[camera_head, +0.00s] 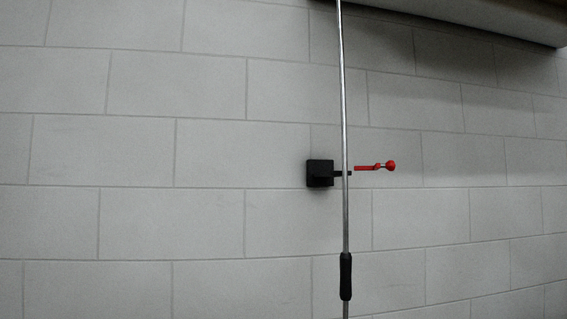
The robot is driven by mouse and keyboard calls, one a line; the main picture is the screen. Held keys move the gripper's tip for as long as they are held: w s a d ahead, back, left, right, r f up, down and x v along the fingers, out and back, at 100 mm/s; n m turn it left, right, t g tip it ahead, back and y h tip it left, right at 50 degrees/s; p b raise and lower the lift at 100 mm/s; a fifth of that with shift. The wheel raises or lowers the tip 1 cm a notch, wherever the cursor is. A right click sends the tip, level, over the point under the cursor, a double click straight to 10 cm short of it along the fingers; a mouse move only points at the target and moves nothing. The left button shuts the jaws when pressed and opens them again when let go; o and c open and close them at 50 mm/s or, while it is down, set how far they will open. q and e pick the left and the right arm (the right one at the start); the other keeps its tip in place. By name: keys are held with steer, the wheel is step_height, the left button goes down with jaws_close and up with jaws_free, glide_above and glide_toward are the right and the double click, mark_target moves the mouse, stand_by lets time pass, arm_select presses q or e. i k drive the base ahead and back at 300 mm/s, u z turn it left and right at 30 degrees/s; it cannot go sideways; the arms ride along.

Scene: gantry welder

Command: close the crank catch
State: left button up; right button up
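The crank catch is on the wall, a little right of the middle of the head view. It has a black square mount (319,173) with a short dark arm reaching to the right. A red lever (366,168) with a round red knob (390,165) sticks out to the right, about level. A thin metal crank rod (344,110) hangs upright in front of the catch and hides part of its dark arm. I cannot tell whether the rod sits inside the catch. Neither of my grippers is in view.
The rod has a black grip (345,276) low down and runs out of the top and bottom of the view. A pale rounded housing (485,15) juts out at the upper right. The grey block wall (140,155) is bare on both sides.

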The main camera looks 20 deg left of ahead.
mark_target(391, 165)
steer(key=u, duration=1.15)
steer(key=k, duration=0.1)
steer(key=z, duration=1.85)
steer(key=i, duration=0.85)
steer(key=u, duration=0.75)
steer(key=i, duration=0.5)
steer(key=u, duration=2)
steer(key=k, duration=0.8)
steer(key=z, duration=0.55)
